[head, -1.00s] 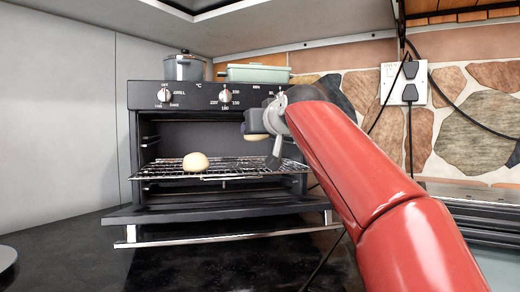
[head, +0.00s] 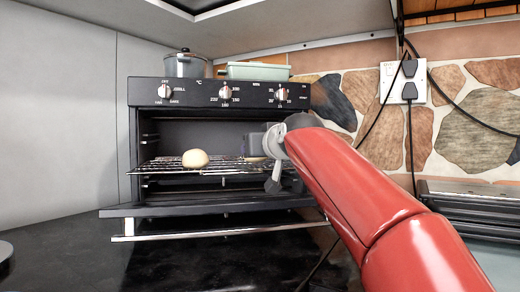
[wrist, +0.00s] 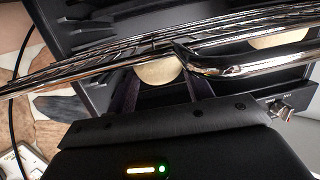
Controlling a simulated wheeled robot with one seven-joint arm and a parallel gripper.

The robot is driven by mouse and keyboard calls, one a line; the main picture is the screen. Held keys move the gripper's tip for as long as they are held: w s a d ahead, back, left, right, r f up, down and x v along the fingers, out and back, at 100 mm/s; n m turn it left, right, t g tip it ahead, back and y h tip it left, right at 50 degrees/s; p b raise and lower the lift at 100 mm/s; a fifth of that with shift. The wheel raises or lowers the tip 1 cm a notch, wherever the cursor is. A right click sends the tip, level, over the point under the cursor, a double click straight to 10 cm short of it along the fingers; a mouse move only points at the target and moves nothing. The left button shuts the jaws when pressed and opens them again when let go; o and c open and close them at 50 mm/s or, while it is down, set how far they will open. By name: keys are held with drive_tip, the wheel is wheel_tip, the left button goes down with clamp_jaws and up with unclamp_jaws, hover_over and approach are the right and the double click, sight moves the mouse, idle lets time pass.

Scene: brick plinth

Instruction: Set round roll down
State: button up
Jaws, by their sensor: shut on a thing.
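A pale round roll (wrist: 160,70) sits between the two fingers of my gripper (wrist: 160,78) in the wrist view, and the gripper is shut on it. Wire bars cross part of the roll there. In the head view my gripper (head: 252,146) is in the right part of the oven opening, at rack height; its fingertips and the held roll are hidden or too small to tell. A second roll (head: 195,159) lies on the oven's wire rack (head: 225,168), left of my gripper. It also shows at the wrist view's upper right (wrist: 280,37).
The black oven (head: 215,92) has its door (head: 170,212) folded down in front. A pot (head: 184,66) and a pale green dish (head: 254,72) stand on top. Knobs line the panel above the opening. Cables hang from the wall socket (head: 402,81) at right.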

drive_tip(key=shift+f, duration=0.2)
drive_tip(key=o, duration=1)
drive_tip(key=shift+r, duration=0.1)
drive_tip(key=shift+r, duration=0.3)
drive_tip(key=shift+r+p, duration=0.5)
drive_tip(key=shift+p, duration=0.2)
drive_tip(key=b+v, duration=0.1)
drive_tip(key=v, duration=0.3)
drive_tip(key=b+v, duration=0.1)
drive_tip(key=v, duration=0.3)
drive_tip(key=b+v, duration=0.1)
drive_tip(key=v, duration=0.3)
drive_tip(key=shift+f, duration=0.35)
drive_tip(key=shift+s, duration=0.1)
